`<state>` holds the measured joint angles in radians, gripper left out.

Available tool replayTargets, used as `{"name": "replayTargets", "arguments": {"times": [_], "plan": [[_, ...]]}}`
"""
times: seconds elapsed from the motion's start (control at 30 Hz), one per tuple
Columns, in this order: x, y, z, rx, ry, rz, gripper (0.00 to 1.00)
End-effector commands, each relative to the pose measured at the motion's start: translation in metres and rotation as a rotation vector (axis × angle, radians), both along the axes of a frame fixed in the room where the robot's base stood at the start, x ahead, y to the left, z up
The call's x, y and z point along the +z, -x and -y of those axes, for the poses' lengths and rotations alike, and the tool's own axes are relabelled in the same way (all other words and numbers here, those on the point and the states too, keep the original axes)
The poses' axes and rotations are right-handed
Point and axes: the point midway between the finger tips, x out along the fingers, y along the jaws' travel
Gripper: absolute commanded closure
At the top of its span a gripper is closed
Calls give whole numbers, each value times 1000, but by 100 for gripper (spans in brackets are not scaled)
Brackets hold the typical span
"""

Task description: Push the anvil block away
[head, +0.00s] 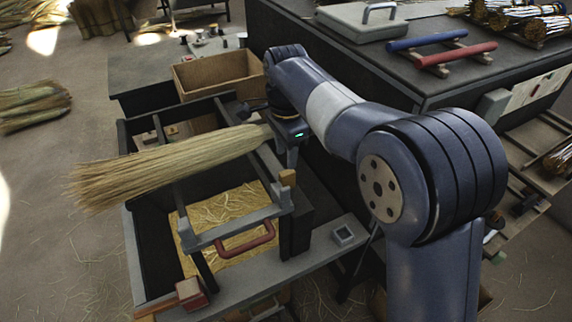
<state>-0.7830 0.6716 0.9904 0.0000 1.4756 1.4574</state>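My gripper (290,137) is at the end of my arm, low over the dark bench frame, beside the bound end of a straw bundle (165,165). Its fingers are mostly hidden, so I cannot tell whether they are open or touch anything. The bundle lies across the frame, its loose ends out to the left. No part is clearly the anvil block. A grey crossbar (228,228) with a red handle (246,240) spans the frame in front of the bundle.
A dark cabinet (330,60) at the right carries blue and red bars (440,46) and a grey case (360,22). Loose straw lies in the frame's bay (225,210).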

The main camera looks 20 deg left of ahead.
Motion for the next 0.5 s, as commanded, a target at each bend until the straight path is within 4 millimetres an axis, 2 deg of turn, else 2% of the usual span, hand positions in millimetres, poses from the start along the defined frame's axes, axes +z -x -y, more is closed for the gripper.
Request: {"name": "replayTargets", "arguments": {"times": [0.03,0.2,0.5], "plan": [[11,0,0,0,-2,2,60],[30,0,0,0,0,0,60],[36,0,0,0,1,-1,60]]}}
